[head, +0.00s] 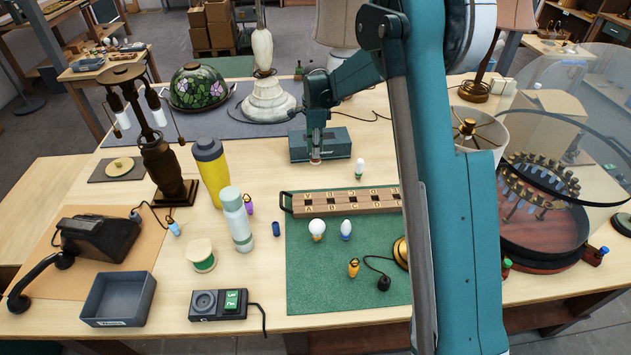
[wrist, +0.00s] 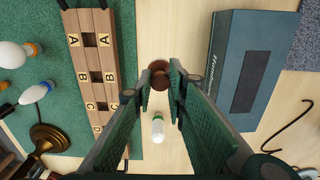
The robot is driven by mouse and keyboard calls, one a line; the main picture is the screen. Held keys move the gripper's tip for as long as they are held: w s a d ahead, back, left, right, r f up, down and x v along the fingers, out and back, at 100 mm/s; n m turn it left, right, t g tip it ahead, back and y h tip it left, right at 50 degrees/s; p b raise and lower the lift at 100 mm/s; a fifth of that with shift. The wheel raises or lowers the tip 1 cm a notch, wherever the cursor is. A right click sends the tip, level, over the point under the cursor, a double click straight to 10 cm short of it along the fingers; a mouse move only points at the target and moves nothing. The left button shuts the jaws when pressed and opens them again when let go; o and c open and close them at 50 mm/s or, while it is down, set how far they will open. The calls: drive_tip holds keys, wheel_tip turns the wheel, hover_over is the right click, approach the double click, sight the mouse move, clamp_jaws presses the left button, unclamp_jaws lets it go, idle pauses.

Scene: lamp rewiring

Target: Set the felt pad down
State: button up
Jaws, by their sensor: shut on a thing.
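The felt pad (wrist: 158,78) is a small round brown disc between the fingertips of my gripper (wrist: 160,85) in the wrist view. My gripper is shut on it, with the fingers spaced by the pad's width. In the head view my gripper (head: 315,153) points down in front of the teal box, and only a small reddish-brown bit of the pad (head: 315,161) shows below the tips. The pad is over bare light wood between the teal box and the lettered rack. I cannot tell whether it touches the table.
The teal box (head: 334,144) is close behind my gripper. A small white bulb (head: 359,169) is to its right. The lettered wooden rack (head: 345,200) lies in front, partly on the green mat (head: 315,268). A yellow bottle (head: 211,170) stands to the left.

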sight(315, 162)
drive_tip(key=shift+f, duration=3.1)
drive_tip(key=shift+f, duration=0.1)
drive_tip(key=shift+f, duration=1.75)
drive_tip(key=shift+f, duration=0.15)
drive_tip(key=o, duration=0.8)
wheel_tip(315, 162, up, 12)
drive_tip(key=shift+r, duration=0.15)
